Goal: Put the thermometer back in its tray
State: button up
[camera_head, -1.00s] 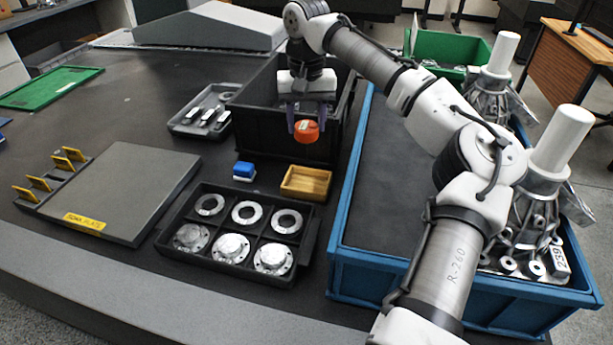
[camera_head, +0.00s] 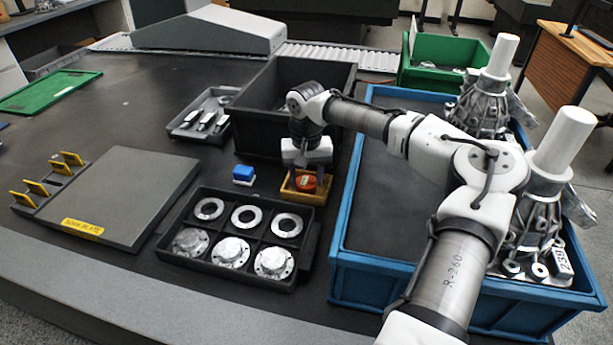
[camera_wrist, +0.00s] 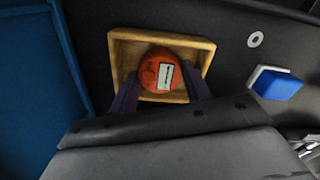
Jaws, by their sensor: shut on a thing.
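The thermometer is an orange-red round device (camera_head: 306,183) with a pale display that shows in the wrist view (camera_wrist: 165,76). Its tray is a small yellow wooden tray (camera_head: 300,197), also seen in the wrist view (camera_wrist: 202,58). My gripper (camera_head: 306,176) is shut on the thermometer, with one dark finger on each side in the wrist view (camera_wrist: 163,92). The thermometer is within the outline of the tray, near its middle. I cannot tell whether it touches the tray floor. The near wall of the tray is partly hidden by my gripper in the wrist view.
A blue and white block (camera_head: 243,174) lies left of the tray. A black tray of metal rings and flanges (camera_head: 177,222) is in front. A large black bin (camera_head: 270,128) stands behind, and a blue crate (camera_head: 342,232) is close on the right.

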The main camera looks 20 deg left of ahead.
aim_at(307, 181)
jog(key=shift+f, duration=0.1)
jog(key=o, duration=0.8)
notch_tip(307, 181, up, 12)
jog(key=shift+r, duration=0.15)
